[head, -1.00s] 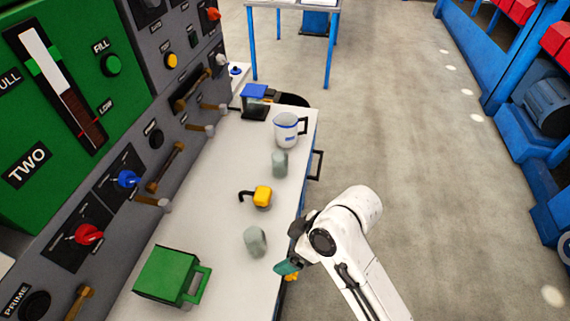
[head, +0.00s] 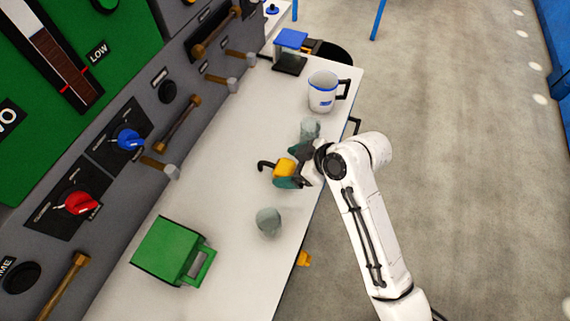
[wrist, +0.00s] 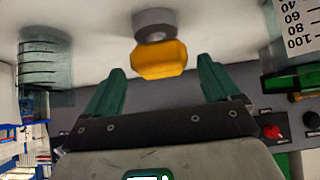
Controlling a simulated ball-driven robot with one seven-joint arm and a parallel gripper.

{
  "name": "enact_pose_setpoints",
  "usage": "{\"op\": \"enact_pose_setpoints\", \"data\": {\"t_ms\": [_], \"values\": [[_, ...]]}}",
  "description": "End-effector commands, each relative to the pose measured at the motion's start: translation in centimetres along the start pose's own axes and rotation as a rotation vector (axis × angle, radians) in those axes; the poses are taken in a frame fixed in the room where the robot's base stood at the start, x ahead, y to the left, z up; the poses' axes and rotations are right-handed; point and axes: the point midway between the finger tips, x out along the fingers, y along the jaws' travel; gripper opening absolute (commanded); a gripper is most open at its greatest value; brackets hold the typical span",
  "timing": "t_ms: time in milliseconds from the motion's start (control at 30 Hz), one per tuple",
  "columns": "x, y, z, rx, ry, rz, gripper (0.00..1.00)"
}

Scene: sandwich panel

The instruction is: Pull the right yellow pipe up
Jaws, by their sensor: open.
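The yellow pipe (head: 284,167) with a dark hooked spout stands on the white counter (head: 232,190). In the wrist view the yellow pipe (wrist: 160,60) shows as a faceted yellow piece with a grey collar, between the fingertips. My gripper (head: 289,174) is at it in the head view and partly covers it. In the wrist view my gripper (wrist: 162,68) is open, with a teal finger on each side of the yellow piece and visible gaps. Another yellow-orange piece (head: 304,258) shows at the counter's front edge.
A clear glass (head: 310,129) stands just behind my gripper and another glass (head: 268,221) in front. A white mug (head: 322,92) and a green container (head: 169,252) are on the counter. The control panel (head: 125,95) with levers borders the left side.

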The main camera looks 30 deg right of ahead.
Motion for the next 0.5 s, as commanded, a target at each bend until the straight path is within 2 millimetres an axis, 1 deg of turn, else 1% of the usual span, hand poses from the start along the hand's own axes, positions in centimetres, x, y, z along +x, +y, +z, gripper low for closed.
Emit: {"op": "enact_pose_setpoints", "data": {"t_ms": [33,100,200,500], "values": [[0.7,0.0,0.0,0.000,-0.001,-0.001,0.89],[1.3,0.0,0.0,0.001,-0.001,-0.001,0.89],[1.9,0.0,0.0,0.000,0.001,0.000,0.89],[2.2,0.0,0.0,0.000,0.000,0.000,0.89]]}}
